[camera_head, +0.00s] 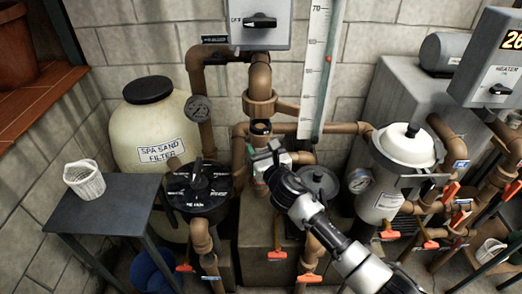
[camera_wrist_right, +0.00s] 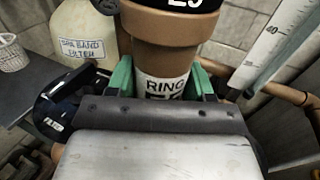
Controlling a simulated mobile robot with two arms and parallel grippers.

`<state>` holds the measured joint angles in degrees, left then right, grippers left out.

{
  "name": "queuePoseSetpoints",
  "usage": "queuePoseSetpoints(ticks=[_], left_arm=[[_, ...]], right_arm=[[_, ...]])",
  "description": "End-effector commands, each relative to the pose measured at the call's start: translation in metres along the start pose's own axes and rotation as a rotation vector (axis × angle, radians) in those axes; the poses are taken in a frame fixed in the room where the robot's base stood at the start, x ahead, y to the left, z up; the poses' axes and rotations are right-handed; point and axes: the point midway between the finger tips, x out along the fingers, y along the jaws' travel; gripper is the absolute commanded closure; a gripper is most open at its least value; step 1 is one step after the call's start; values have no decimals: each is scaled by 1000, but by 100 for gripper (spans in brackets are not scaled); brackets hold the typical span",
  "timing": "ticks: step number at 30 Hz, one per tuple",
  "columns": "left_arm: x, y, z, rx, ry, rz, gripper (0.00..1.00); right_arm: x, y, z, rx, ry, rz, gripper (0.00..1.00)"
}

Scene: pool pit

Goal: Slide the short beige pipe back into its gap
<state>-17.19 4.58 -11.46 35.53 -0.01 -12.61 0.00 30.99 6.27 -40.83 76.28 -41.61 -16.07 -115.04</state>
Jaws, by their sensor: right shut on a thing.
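My right gripper (camera_head: 270,164) is in the middle of the head view, in front of the vertical brown pipe run. In the right wrist view its green fingers (camera_wrist_right: 160,82) are shut on a short tan pipe piece (camera_wrist_right: 165,62), one finger on each side. The piece has a wide collar above and a white label reading "RING" between the fingers. A black band with white lettering (camera_wrist_right: 172,5) sits at its top. In the head view the piece is mostly hidden by my gripper. I cannot tell whether it touches the pipes above and below. My left gripper is not in view.
A cream sand filter (camera_head: 150,130) and a black valve head (camera_head: 198,188) stand to the left. A white strainer pot (camera_head: 404,147) with a gauge stands to the right. A dark table (camera_head: 105,213) holds a white basket (camera_head: 84,180). A tall scale (camera_head: 318,70) hangs behind.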

Motion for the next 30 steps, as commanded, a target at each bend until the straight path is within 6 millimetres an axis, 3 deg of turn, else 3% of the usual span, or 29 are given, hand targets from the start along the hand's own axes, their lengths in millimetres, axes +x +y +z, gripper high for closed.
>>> queuePoseSetpoints(ticks=[30], left_arm=[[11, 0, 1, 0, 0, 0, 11]], right_arm=[[24, -10, 1, 1, -2, 1, 69]])
